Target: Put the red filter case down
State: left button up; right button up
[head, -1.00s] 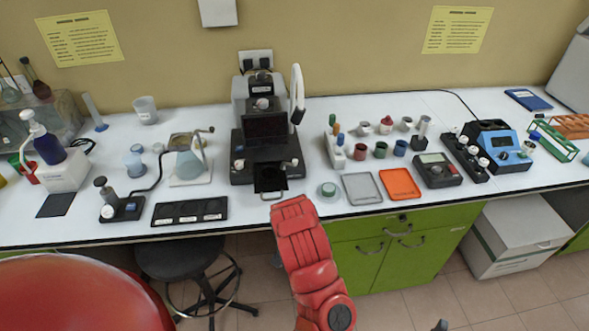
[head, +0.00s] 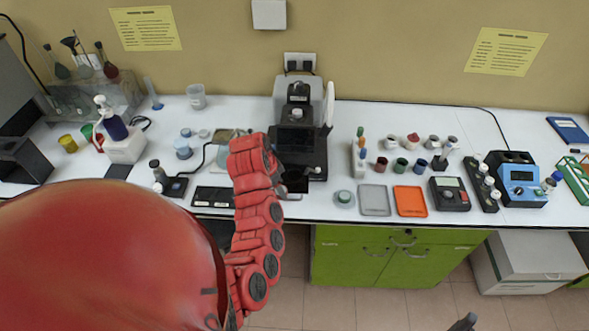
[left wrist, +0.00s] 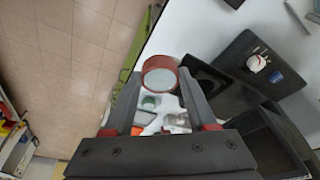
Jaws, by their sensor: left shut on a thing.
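The red filter case (left wrist: 160,77) is a short round case with a red rim and a pale face. In the left wrist view it sits between the two fingertips of my left gripper (left wrist: 159,72), which is shut on it. It looks held above the bench top, but its exact height cannot be told. In the head view my red left arm reaches over the bench front, left of the black instrument (head: 298,150); the gripper and case are hidden there. The grey tray (head: 374,200) and orange tray (head: 410,201) lie empty on the bench.
A small green-lidded jar (head: 344,198) stands left of the grey tray. Several small coloured cups stand behind the trays. A black meter (head: 449,194) and blue device (head: 522,182) stand to the right.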

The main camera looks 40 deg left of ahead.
pick_arm(q)
jog(key=shift+w+a+f+b, duration=0.15)
jog(key=shift+w+f+b, duration=0.1)
jog(key=shift+w, duration=0.15)
jog(key=shift+w+a+f+b, duration=0.15)
jog(key=shift+w+b, duration=0.1)
jog(key=shift+w, duration=0.15)
jog(key=w+b, duration=0.3)
jog(key=b, duration=0.1)
jog(key=w+a+f+b, duration=0.1)
jog(key=w+b, duration=0.1)
jog(key=b, duration=0.3)
jog(key=w+a+b, duration=0.1)
jog(key=w+b, duration=0.2)
jog(key=b, duration=0.1)
jog(key=shift+w+f+b, duration=0.15)
jog(key=shift+w+b, duration=0.15)
jog(key=shift+b, duration=0.1)
jog(key=shift+w+r+p, duration=0.35)
jog(key=shift+r, duration=0.1)
jog(key=shift+w+a, duration=0.15)
jog(key=shift+w, duration=0.6)
